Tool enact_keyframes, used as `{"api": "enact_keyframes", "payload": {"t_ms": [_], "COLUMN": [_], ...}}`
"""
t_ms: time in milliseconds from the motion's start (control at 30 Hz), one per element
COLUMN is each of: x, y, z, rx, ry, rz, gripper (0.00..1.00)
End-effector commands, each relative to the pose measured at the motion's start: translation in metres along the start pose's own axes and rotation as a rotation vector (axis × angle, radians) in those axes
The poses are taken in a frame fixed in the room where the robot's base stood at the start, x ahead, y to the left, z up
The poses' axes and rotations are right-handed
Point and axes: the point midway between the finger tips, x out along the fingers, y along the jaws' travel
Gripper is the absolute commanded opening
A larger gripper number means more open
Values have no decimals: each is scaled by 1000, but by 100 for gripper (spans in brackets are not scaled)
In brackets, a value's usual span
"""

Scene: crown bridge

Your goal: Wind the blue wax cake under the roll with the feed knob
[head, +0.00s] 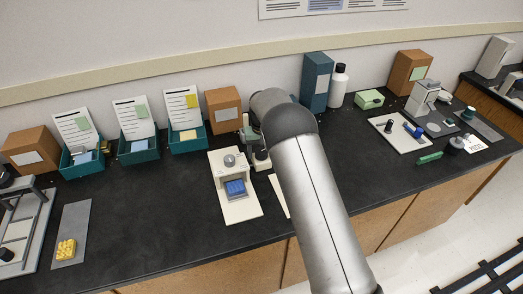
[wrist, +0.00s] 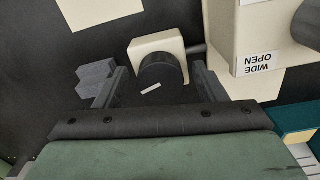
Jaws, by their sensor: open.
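The blue wax cake (head: 236,188) lies on the cream base of a small machine (head: 241,210), in front of its upright housing. A grey round dial (head: 230,160) sits on top of the housing. I cannot make out the roll. In the wrist view a black knob with a white mark (wrist: 160,78), which looks like the feed knob, sits on a cream block (wrist: 157,42) beside the housing (wrist: 238,50) labelled "WIDE OPEN". My gripper (wrist: 158,70) is open, with one finger on each side of this knob and gaps visible. The cake is outside the wrist view.
Teal bins (head: 139,150) with cards stand left of the machine. A brown box (head: 223,110) is behind it, and a teal binder (head: 316,82) and white bottle (head: 339,88) stand behind my arm. A yellow block (head: 66,250) lies far left. Bare black counter lies left of the machine.

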Motion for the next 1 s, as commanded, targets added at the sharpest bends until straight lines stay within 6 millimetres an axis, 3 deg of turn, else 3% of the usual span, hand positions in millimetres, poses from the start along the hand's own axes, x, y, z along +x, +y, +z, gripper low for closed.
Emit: {"api": "enact_keyframes", "payload": {"t_ms": [67,100,233,267,667,1000], "x": [0,0,0,0,0,2], "y": [0,0,0,0,0,1], "z": [0,0,0,0,0,-1], "rx": [0,0,0,0,-59,-307], "ry": [0,0,0,0,1,3], "rz": [0,0,0,0,-1,-1], "gripper": [64,59,23,20,20,20]}}
